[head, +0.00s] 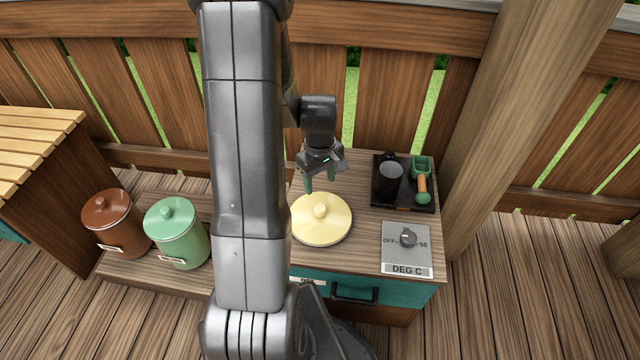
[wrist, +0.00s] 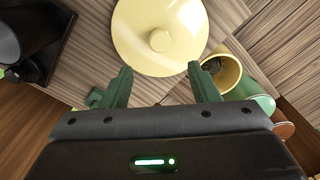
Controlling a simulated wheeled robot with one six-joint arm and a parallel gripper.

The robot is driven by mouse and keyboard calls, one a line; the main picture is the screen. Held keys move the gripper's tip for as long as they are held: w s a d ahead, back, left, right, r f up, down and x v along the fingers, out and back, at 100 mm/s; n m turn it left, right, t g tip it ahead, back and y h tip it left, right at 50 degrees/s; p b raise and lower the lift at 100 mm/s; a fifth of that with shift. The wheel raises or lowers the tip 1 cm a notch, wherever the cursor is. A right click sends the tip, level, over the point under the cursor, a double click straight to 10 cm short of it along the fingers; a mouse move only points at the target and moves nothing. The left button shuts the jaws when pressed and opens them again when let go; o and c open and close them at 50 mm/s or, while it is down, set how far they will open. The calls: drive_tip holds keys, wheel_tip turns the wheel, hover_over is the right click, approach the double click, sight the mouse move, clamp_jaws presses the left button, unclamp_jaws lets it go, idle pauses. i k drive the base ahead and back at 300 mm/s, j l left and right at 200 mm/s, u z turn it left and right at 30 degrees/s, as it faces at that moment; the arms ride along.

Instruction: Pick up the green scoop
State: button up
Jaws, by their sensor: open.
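The green scoop (head: 421,166) lies on a black tray (head: 388,202) at the right of the counter in the head view. Its cup is at the far end, and its orange handle with a green tip points toward me. I cannot make the scoop out in the wrist view. My gripper (head: 320,183) is open and empty, above the counter just behind the cream lid and left of the tray. In the wrist view, its two green fingers (wrist: 159,70) are apart with nothing between them.
A round cream lid (head: 321,220) lies below my gripper. A dark cup (head: 389,176) stands left of the scoop. A dial panel (head: 407,258) is in front of the tray. Brown (head: 112,225) and green (head: 177,234) canisters stand left. An open yellow container (wrist: 232,75) shows in the wrist view.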

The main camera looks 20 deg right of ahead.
sight(421, 169)
drive_tip(key=z, duration=1.9)
